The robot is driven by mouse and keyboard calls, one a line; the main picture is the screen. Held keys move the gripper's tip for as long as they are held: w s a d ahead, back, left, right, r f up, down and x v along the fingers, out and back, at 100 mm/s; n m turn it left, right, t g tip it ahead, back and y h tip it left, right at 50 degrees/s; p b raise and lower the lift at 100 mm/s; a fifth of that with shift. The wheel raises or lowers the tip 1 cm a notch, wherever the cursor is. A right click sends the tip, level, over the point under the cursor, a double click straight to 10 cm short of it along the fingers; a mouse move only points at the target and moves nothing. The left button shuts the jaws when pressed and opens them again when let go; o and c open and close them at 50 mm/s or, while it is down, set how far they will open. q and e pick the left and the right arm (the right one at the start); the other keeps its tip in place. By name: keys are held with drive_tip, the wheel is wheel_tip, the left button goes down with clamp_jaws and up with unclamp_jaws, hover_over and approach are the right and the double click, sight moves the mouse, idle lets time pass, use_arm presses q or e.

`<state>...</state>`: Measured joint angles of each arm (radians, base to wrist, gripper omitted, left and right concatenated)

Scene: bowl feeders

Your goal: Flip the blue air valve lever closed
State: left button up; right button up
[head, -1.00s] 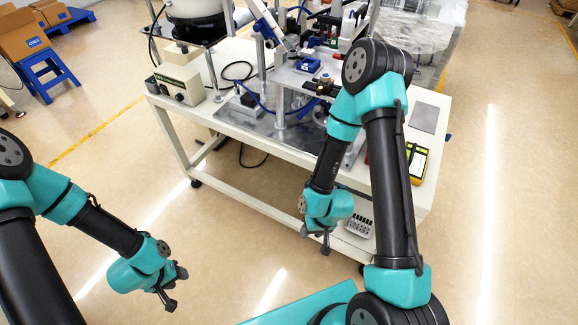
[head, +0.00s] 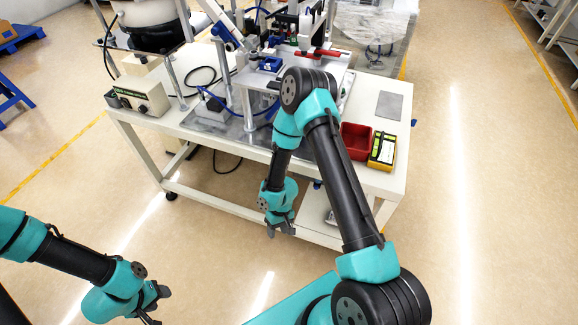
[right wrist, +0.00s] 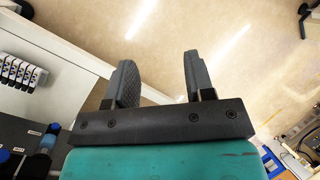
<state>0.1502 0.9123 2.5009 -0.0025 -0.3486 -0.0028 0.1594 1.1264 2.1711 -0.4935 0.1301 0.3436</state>
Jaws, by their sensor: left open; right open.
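I cannot make out the blue air valve lever for certain. The bench-top machine (head: 318,66) carries a blue block (head: 270,64) and a blue hose, and my right arm covers part of its front. My right gripper (head: 281,230) is open and empty, hanging low before the bench's front edge. In the right wrist view, its two fingers (right wrist: 157,82) stand apart with only floor between them. My left gripper (head: 156,304) is open and empty over the floor at the lower left, far from the bench.
The white bench (head: 230,150) has a grey control box (head: 146,98) at its left. A red bin (head: 355,141), a yellow-black meter (head: 383,150) and a grey plate (head: 389,105) lie on its right side. Floor is open at the right and in front.

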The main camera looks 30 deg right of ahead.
drive_tip(key=w+d+f+n+h, duration=0.1)
drive_tip(key=w+d+f+h, duration=0.35)
drive_tip(key=w+f, duration=0.2)
drive_tip(key=w+d+f+n+h, duration=0.1)
drive_tip(key=w+d+f+h, duration=0.2)
drive_tip(key=w+f+h, duration=0.4)
drive_tip(key=w+r+m+t+h, duration=0.1)
drive_tip(key=w+r+t+h, duration=0.2)
drive_tip(key=w+t+h, duration=0.5)
drive_tip(key=w, duration=0.6)
drive_tip(key=shift+w+r+m, duration=0.15)
drive_tip(key=shift+w+m, duration=0.1)
drive_tip(key=shift+m, duration=0.05)
drive_tip(key=shift+d+h, duration=0.15)
drive_tip(key=shift+h, duration=0.1)
drive_tip(key=x, duration=1.7)
drive_tip(key=shift+w+d, duration=0.1)
drive_tip(key=shift+w, duration=0.05)
clamp_jaws()
